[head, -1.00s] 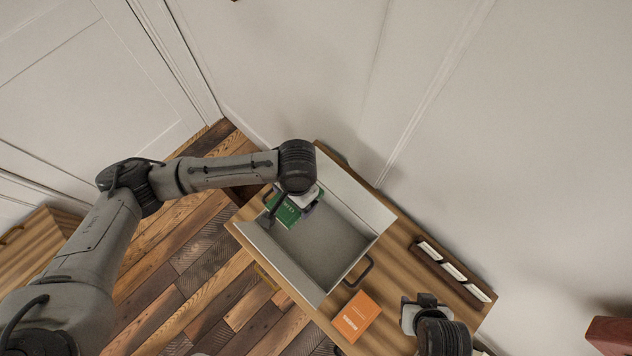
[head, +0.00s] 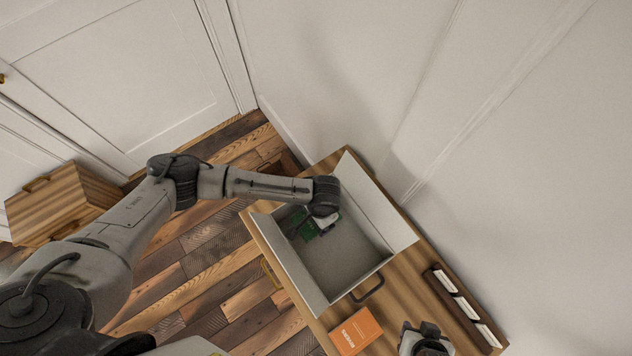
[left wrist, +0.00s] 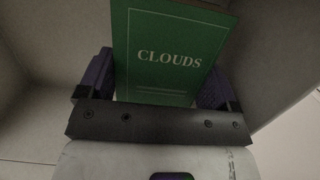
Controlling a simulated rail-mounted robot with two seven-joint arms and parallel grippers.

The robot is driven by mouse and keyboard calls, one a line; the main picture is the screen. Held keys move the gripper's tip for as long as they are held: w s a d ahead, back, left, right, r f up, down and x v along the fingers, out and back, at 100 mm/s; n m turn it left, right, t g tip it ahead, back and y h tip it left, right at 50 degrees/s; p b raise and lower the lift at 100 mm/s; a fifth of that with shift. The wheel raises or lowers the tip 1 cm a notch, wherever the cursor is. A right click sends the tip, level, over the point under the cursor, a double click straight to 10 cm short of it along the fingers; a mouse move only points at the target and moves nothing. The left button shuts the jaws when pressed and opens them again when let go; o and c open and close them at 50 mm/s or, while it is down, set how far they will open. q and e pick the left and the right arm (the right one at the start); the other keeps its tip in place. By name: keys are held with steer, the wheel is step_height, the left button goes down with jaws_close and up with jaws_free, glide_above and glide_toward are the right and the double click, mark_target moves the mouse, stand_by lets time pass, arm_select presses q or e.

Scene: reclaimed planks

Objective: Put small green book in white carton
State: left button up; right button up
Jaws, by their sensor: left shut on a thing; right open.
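The white carton (head: 366,282) stands open on the wooden cabinet top, its inside pale grey. My left gripper (head: 313,226) reaches down into the far left part of the carton. It is shut on the small green book (head: 303,229), which is mostly in the carton's shadow. In the left wrist view the green book (left wrist: 168,52) shows its cover with the word CLOUDS, between the two fingers of the left gripper (left wrist: 155,90). The book's lower edge is hidden, so I cannot tell whether it touches the carton floor. My right gripper (head: 424,332) is open at the bottom edge, right of the carton.
An orange book (head: 356,331) lies on the cabinet top (head: 404,284) in front of the carton. A dark rack with white pieces (head: 463,308) lies along the right edge. A wooden cabinet (head: 62,204) stands at the left. The wall rises close behind the carton.

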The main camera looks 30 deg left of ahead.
arm_select(q)
steer(key=shift+f+b, duration=0.35)
steer(key=shift+f, duration=1.6)
steer(key=shift+f, duration=0.1)
steer(key=o, duration=0.9)
steer(key=r, duration=0.3)
steer(key=w+r+p, duration=0.1)
steer(key=r, duration=0.6)
steer(key=shift+w+d+r, duration=0.2)
steer(key=shift+d+r, duration=0.15)
steer(key=shift+w+r+p, duration=0.1)
steer(key=shift+r+p, duration=0.25)
steer(key=shift+r, duration=0.4)
